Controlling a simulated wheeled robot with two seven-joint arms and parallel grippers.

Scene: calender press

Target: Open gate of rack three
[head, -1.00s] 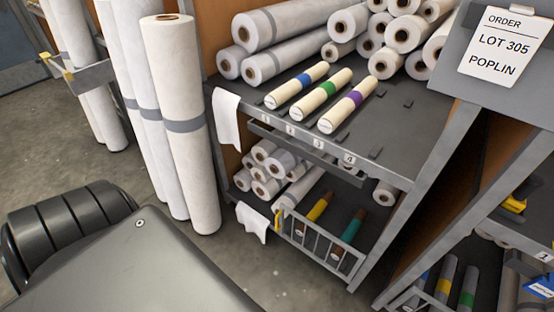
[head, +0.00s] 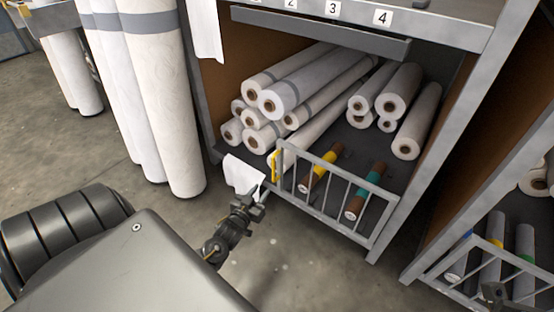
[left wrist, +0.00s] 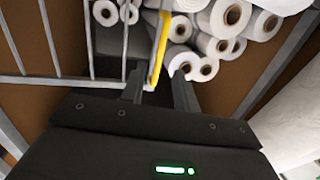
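A grey barred gate (head: 335,200) stands across the right part of the lower shelf front, with a yellow strip (head: 275,166) on its left end post. The gate looks shut. No rack number is readable on it. My left gripper (head: 256,196) is just in front of and below that yellow end. In the left wrist view, its two dark fingers (left wrist: 158,80) are apart, with the yellow strip (left wrist: 160,48) beyond and between their tips. Contact cannot be told.
Behind the gate lie rolls with yellow (head: 319,172) and teal (head: 369,187) bands. White rolls (head: 285,95) are stacked behind. A white cloth (head: 243,175) hangs left of the gate. Tall rolls (head: 160,90) stand at left. Another barred gate (head: 480,268) is at lower right.

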